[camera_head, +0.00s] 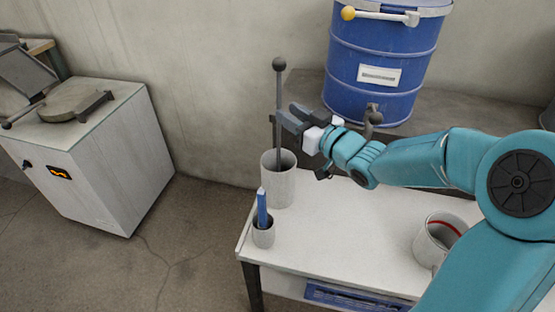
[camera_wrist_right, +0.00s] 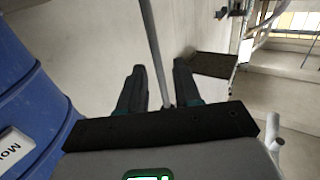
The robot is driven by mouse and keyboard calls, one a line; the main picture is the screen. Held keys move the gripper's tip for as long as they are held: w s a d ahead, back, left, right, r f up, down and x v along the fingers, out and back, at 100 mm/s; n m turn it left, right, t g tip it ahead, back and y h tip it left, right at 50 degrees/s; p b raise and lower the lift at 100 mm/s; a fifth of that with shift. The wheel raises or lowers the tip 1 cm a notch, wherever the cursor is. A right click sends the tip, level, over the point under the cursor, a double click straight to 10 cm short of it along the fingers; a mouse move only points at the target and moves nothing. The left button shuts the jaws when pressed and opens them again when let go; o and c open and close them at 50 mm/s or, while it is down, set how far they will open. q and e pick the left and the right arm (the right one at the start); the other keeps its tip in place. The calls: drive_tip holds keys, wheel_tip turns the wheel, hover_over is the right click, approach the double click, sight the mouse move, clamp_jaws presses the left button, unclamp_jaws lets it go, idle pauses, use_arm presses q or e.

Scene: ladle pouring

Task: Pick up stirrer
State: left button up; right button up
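The stirrer (camera_head: 279,90) is a thin dark rod with a round ball on top. It stands nearly upright in a tall white cylindrical container (camera_head: 279,190) on the white table; its lower end is hidden inside. My right gripper (camera_head: 286,113) is at the rod's middle height, above the container's rim. In the right wrist view the rod (camera_wrist_right: 154,45) runs between the two dark fingers (camera_wrist_right: 159,66), with a gap on each side, so the gripper is open around it. My left gripper is not in view.
A small cup (camera_head: 263,235) with a blue stick (camera_head: 262,207) stands in front of the container. A white mug (camera_head: 437,240) with a red band is at the right. A blue drum (camera_head: 382,65) stands behind on a ledge. A white cabinet (camera_head: 90,160) is at the left.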

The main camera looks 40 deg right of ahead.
sight(279, 105)
drive_tip(key=w, duration=0.5)
drive_tip(key=shift+a, duration=0.1)
drive_tip(key=shift+s+r, duration=0.1)
drive_tip(key=shift+s, duration=0.05)
drive_tip(key=c, duration=0.6)
clamp_jaws()
idle(0.5)
